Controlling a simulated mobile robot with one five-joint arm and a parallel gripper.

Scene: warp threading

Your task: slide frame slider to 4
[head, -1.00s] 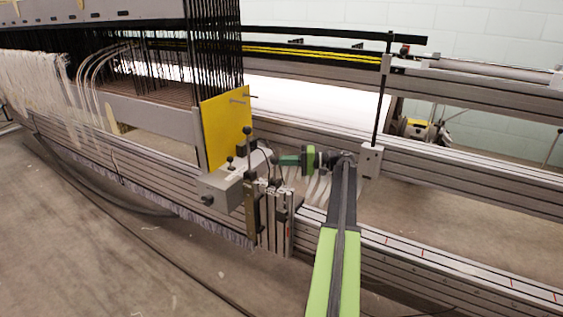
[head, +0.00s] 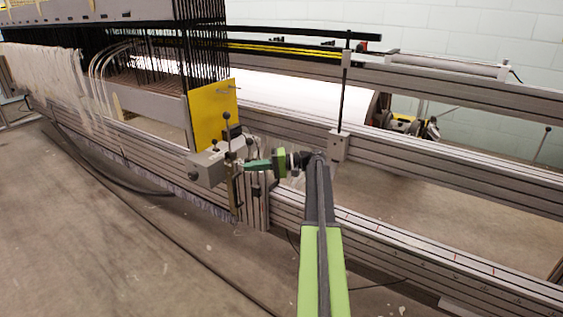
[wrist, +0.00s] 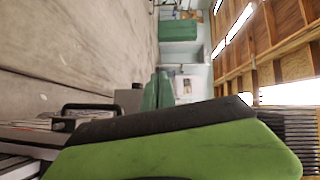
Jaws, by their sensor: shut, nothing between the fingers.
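The frame slider seems to be the grey box unit (head: 206,170) with black knobs, clamped on the front rail below a yellow plate (head: 211,112). My gripper (head: 246,166) is shut and empty. In the head view its green fingers point left and overlap the slider's right side, near an upright metal bar. I cannot tell whether they touch it. In the wrist view the shut green fingers (wrist: 157,92) show beyond my green and black housing. A grey block and a black handle (wrist: 90,108) show at the lower left there. No number 4 is readable.
The slotted front rail (head: 400,235) runs to the lower right with small red marks. A parallel rear rail (head: 450,170) carries a post with a white block (head: 339,145). Black threads and a white warp (head: 300,98) are behind. A cable lies on the floor.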

